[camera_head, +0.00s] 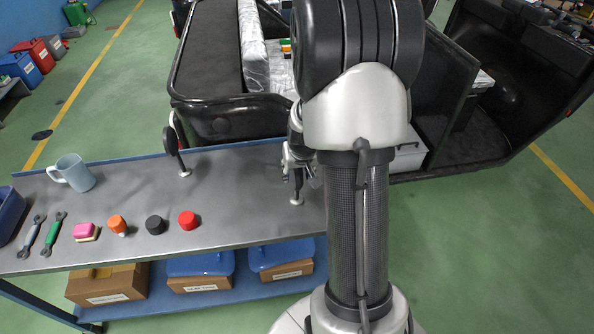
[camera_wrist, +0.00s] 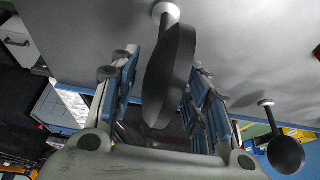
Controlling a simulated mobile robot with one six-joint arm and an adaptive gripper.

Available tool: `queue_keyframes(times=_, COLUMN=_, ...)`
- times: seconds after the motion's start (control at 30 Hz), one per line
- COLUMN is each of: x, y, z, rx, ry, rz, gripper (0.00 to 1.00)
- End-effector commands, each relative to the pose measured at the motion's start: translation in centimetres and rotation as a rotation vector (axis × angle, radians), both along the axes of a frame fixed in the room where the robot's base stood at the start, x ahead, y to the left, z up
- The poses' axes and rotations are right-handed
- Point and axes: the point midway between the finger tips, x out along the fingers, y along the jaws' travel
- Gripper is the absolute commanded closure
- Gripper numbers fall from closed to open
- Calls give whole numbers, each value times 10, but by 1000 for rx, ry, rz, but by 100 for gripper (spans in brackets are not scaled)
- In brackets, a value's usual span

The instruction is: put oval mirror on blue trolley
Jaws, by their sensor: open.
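A dark mirror (camera_wrist: 172,75) on a pale round foot stands between my gripper's fingers in the wrist view. It looks long and oval there, seen nearly edge-on. My gripper (camera_wrist: 164,62) is open around it; contact cannot be told. In the head view my gripper (camera_head: 301,165) is at the bench's right end, largely hiding this mirror; its foot (camera_head: 297,201) shows. A second dark mirror (camera_head: 173,142) stands further left, and looks rounder in the wrist view (camera_wrist: 286,154). The grey-topped bench (camera_head: 135,195) has blue edges. I cannot tell whether this is the blue trolley.
A light blue mug (camera_head: 74,172), a pink-and-yellow block (camera_head: 86,232), an orange piece (camera_head: 117,225), a black knob (camera_head: 155,225), a red knob (camera_head: 188,220) and wrenches (camera_head: 54,233) lie left. A black rickshaw (camera_head: 225,115) stands behind. Green floor (camera_head: 500,260) is free right.

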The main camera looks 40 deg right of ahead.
Motion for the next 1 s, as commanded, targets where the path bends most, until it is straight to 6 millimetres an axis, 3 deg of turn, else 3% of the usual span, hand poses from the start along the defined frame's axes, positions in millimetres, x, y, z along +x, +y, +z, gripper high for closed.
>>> queue_keyframes(times=0.03, x=-3, y=2, z=14, rx=-1, ry=-3, rz=-1, gripper=57)
queue_keyframes(times=0.3, x=-23, y=13, z=69, rx=-2, ry=-4, rz=-1, gripper=57)
queue_keyframes(times=0.67, x=-35, y=28, z=108, rx=-1, ry=-4, rz=13, gripper=57)
queue_keyframes(times=0.77, x=-35, y=54, z=130, rx=-2, ry=-11, rz=61, gripper=57)
queue_keyframes(times=0.87, x=-43, y=99, z=164, rx=-4, ry=-19, rz=143, gripper=57)
queue_keyframes(times=1.0, x=-75, y=168, z=207, rx=-4, ry=-21, rz=277, gripper=57)
